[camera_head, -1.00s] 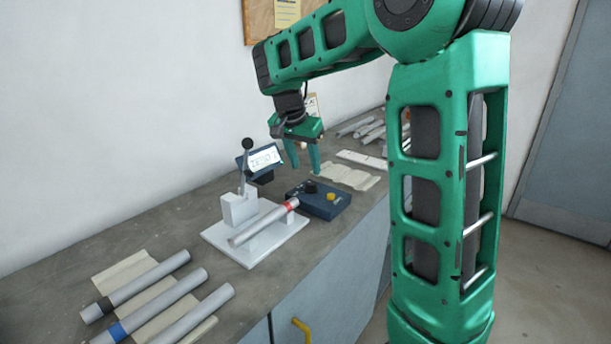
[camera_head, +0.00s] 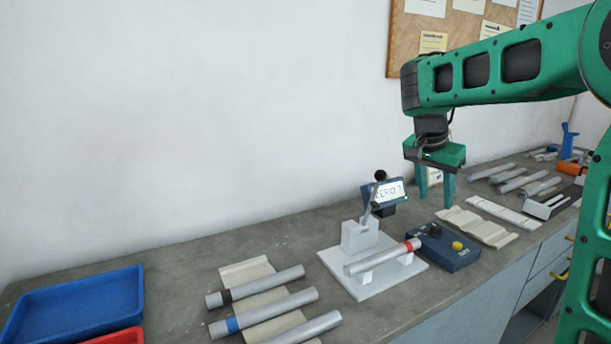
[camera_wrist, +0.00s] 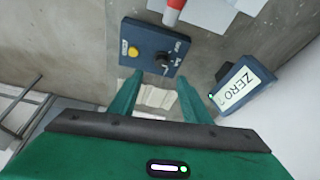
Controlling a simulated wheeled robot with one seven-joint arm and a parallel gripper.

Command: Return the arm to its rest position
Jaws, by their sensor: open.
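My gripper (camera_head: 434,184) is open and empty, pointing down above the bench behind the blue control box (camera_head: 445,247). In the wrist view, my gripper's two green fingers (camera_wrist: 160,98) stand apart with nothing between them. The control box (camera_wrist: 153,48), with its yellow button and black knob, lies beyond the fingertips there. A white jig (camera_head: 372,268) with a black-knobbed lever holds a grey tube (camera_head: 380,258) with a red band. A small display (camera_head: 384,192) stands behind the jig; its text reads like "ZERO ?" in the wrist view (camera_wrist: 238,88).
Grey tubes with black (camera_head: 255,287) and blue (camera_head: 263,313) bands lie on a pale cloth at front left, beside another tube. A blue tray (camera_head: 75,305) and a red tray (camera_head: 118,338) are further left. More tubes (camera_head: 510,180) lie at the back right. A wall rises behind the bench.

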